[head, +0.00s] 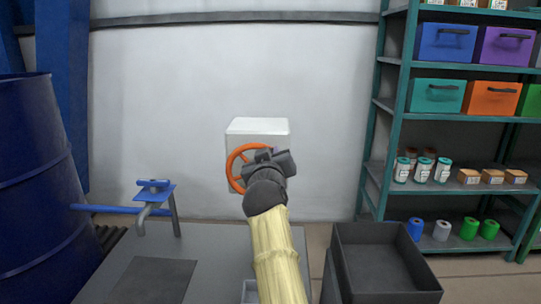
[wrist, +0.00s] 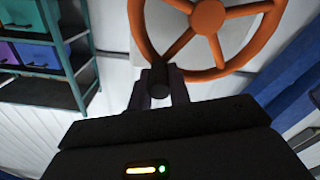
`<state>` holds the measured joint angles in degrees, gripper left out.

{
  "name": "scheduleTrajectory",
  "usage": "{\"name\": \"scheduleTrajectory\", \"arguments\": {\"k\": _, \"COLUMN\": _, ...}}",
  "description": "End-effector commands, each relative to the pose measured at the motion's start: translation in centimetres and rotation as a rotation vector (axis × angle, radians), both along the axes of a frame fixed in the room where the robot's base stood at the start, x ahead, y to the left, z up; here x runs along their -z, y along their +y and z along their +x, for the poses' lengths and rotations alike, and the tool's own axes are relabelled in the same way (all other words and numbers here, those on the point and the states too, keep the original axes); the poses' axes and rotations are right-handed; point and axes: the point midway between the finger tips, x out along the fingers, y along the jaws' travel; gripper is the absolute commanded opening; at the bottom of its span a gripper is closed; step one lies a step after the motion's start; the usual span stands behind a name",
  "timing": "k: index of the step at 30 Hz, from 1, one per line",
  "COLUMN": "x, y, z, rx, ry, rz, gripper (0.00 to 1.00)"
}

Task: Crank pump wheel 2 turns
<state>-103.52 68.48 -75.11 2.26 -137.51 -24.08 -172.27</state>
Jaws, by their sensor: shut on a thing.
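The orange pump wheel (head: 235,165) is on the front of a white box (head: 257,126) by the back wall. In the head view my gripper and wrist cover the wheel's right part. In the wrist view the wheel (wrist: 208,17) shows its hub, spokes and lower rim. My gripper (wrist: 160,84) is shut on a dark crank handle (wrist: 159,80) at the wheel's lower left rim there. The fingers stand on both sides of the handle. The fingertips in the head view are hidden behind my wrist.
A grey table (head: 205,260) carries a blue valve stand (head: 154,193) on the left. A dark bin (head: 385,262) stands at right front.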

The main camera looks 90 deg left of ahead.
Motion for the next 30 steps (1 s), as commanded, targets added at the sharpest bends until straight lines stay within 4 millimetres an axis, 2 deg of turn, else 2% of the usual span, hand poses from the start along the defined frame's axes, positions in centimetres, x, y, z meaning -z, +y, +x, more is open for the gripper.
{"name": "scheduleTrajectory", "arguments": {"k": 13, "x": 0.4, "y": 0.0, "z": -0.4, "rx": -0.003, "ry": -0.007, "rz": -0.007, "gripper": 0.0}}
{"name": "scheduleTrajectory", "arguments": {"k": 14, "x": 0.4, "y": 0.0, "z": -0.4, "rx": -0.003, "ry": -0.007, "rz": -0.006, "gripper": 0.25}}
{"name": "scheduleTrajectory", "arguments": {"k": 16, "x": 0.4, "y": 0.0, "z": -0.4, "rx": -0.003, "ry": -0.007, "rz": -0.006, "gripper": 0.39}}
{"name": "scheduleTrajectory", "arguments": {"k": 17, "x": 0.4, "y": 0.0, "z": -0.3, "rx": -0.003, "ry": -0.006, "rz": -0.004, "gripper": 0.41}}
{"name": "scheduleTrajectory", "arguments": {"k": 26, "x": 0.1, "y": 0.0, "z": -0.3, "rx": -0.003, "ry": -0.005, "rz": -0.003, "gripper": 0.41}}
{"name": "scheduleTrajectory", "arguments": {"k": 30, "x": -0.7, "y": 0.0, "z": -0.5, "rx": -0.005, "ry": -0.005, "rz": -0.002, "gripper": 0.41}}
